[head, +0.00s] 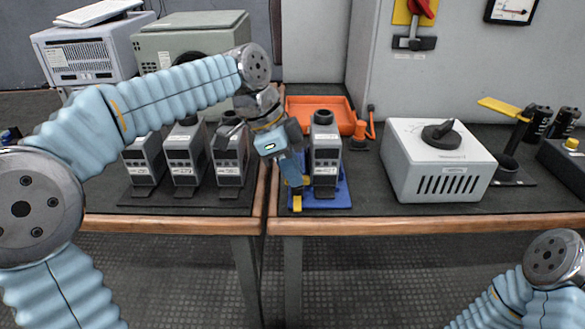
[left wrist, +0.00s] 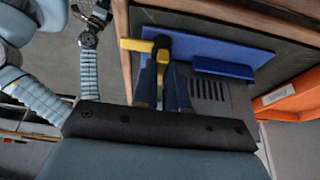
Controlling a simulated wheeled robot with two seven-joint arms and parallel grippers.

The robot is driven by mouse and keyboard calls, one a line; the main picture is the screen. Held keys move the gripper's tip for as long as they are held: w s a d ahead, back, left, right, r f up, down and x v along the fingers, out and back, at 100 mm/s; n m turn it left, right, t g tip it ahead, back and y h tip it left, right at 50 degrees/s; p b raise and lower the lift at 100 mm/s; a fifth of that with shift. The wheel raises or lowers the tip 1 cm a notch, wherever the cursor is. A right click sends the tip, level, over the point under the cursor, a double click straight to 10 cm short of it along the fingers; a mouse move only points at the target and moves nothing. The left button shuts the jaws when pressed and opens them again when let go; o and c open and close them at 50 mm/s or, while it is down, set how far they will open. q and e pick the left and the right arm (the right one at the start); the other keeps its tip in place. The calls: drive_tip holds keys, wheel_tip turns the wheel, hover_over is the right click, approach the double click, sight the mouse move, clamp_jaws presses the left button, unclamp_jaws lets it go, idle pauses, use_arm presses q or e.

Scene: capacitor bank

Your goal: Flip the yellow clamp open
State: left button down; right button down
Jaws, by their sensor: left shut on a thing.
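The yellow clamp (head: 297,201) sits at the front left of a blue base plate (head: 335,200) near the bench's front edge. My left gripper (head: 294,180) reaches down to it from above and is shut on it. In the left wrist view the fingers (left wrist: 164,68) close on the clamp's yellow part, and a yellow end (left wrist: 136,45) sticks out to the left over the blue plate (left wrist: 215,45). The fingers hide part of the clamp. A grey capacitor unit (head: 325,155) stands upright on the plate, just right of my gripper. My right gripper is not in view.
Several similar grey units (head: 187,155) stand on a mat to the left. An orange tray (head: 320,103) lies behind the plate. A white box with a black knob (head: 435,165) and a yellow-handled lever (head: 503,107) stand to the right. Bare bench lies between plate and box.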

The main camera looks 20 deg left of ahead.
use_arm(q)
drive_tip(key=c, duration=1.2)
unclamp_jaws()
drive_tip(key=shift+o, duration=0.2)
drive_tip(key=p+v, duration=0.2)
drive_tip(key=v, duration=1.1)
drive_tip(key=shift+r+p, duration=0.3)
drive_tip(key=shift+r, duration=0.05)
drive_tip(key=shift+s+a, duration=0.1)
